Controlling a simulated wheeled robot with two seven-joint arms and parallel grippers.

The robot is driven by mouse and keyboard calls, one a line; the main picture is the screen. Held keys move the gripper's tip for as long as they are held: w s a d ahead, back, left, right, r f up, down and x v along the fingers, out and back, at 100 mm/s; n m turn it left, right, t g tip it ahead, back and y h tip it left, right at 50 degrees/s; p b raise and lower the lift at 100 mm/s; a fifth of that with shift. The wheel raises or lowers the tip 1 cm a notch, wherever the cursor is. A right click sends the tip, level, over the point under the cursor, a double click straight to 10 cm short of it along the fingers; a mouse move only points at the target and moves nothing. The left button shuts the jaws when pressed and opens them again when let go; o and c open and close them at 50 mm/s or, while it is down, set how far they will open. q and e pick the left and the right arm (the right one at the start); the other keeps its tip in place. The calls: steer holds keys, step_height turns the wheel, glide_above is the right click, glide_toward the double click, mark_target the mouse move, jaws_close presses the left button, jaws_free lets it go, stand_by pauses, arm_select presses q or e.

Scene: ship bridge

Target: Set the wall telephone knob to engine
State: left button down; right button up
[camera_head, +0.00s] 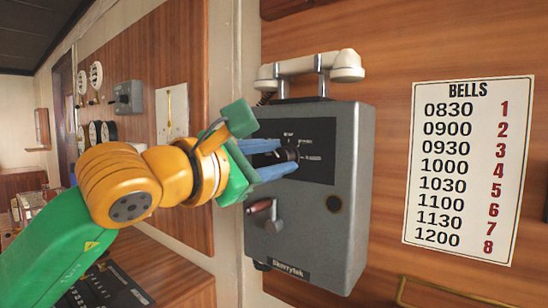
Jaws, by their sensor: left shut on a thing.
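The wall telephone (352,200) is a grey box on a wood-panelled wall, with a white handset (310,66) resting in a cradle on top. Its dark front plate (323,133) carries small white labels around a black knob (289,154); the labels are too small to read. My left gripper (285,158) reaches in from the left, and its blue fingers are shut on the knob, one above and one below. The fingers hide part of the knob, so I cannot tell which label it points to. My right gripper is not in view.
A crank with a reddish handle (260,206) sticks out from the box below my gripper. A white bells sign (468,168) hangs on the wall at the right. A brass rail (450,290) runs below it. Gauges and a grey switch box (128,97) are on the left wall.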

arm_select(q)
steer(key=shift+r, duration=0.1)
steer(key=shift+c, duration=2.2)
jaws_free()
steer(key=b+v, duration=0.3)
steer(key=v, duration=0.4)
